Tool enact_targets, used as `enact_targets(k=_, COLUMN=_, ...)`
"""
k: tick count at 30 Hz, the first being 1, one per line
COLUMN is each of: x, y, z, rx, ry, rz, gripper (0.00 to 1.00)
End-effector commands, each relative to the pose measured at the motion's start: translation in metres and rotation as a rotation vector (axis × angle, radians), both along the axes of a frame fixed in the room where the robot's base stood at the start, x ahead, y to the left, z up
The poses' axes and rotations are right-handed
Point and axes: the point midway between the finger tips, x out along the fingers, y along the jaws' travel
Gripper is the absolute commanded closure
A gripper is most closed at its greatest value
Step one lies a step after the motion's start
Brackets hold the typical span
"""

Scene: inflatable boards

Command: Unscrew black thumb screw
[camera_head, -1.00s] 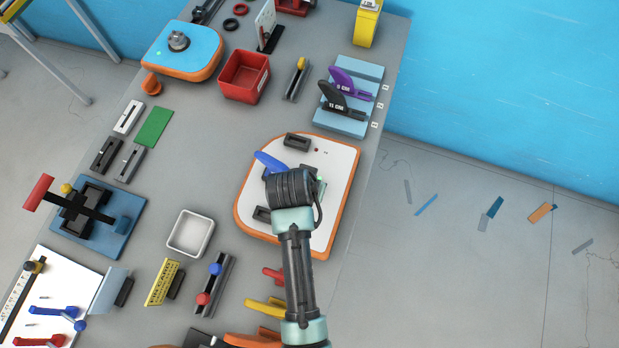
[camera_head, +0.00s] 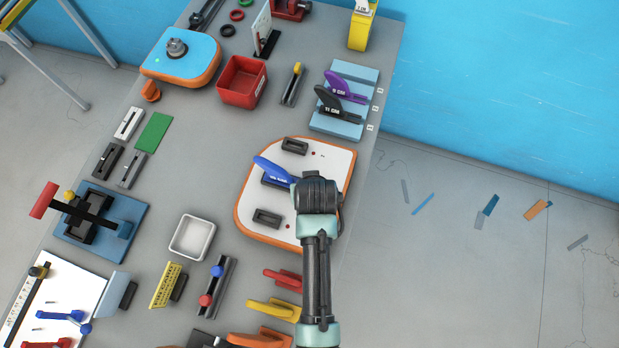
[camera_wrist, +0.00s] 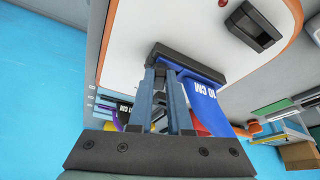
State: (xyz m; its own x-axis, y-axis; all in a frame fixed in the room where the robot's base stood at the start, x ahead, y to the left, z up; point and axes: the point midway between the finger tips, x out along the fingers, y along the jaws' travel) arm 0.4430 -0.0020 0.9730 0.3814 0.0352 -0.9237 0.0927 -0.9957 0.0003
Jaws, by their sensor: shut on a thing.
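The white board (camera_head: 325,158) with an orange rim lies on the grey table. A blue fin (camera_head: 275,169) stands in the board's middle black fin box (camera_head: 272,182). In the wrist view the blue fin (camera_wrist: 203,98), marked 10 CM, rises from its box (camera_wrist: 188,64). My gripper (camera_wrist: 166,74) points down at one end of this box, beside the fin. In the head view my wrist hides the fingertips.
Two empty fin boxes (camera_head: 295,146) (camera_head: 267,217) sit on the same board. A blue rack (camera_head: 343,122) with purple and black fins stands behind it. A white tray (camera_head: 192,237) lies to the left. Colored fins (camera_head: 273,308) lie in front, near my arm.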

Motion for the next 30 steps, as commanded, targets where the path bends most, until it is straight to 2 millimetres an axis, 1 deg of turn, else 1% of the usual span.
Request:
enact_targets(k=6, x=-0.0001, y=-0.0032, z=0.0001, rx=0.001, ry=0.003, rz=0.163, gripper=1.0)
enact_targets(k=20, x=0.0003, y=-0.0041, z=-0.0004, rx=0.001, ry=0.003, rz=0.225, gripper=1.0)
enact_targets(k=27, x=0.002, y=-0.0071, z=-0.0009, rx=0.002, ry=0.002, rz=0.424, gripper=1.0)
enact_targets(k=30, x=0.0018, y=-0.0076, z=-0.001, rx=0.001, ry=0.004, rz=0.479, gripper=1.0)
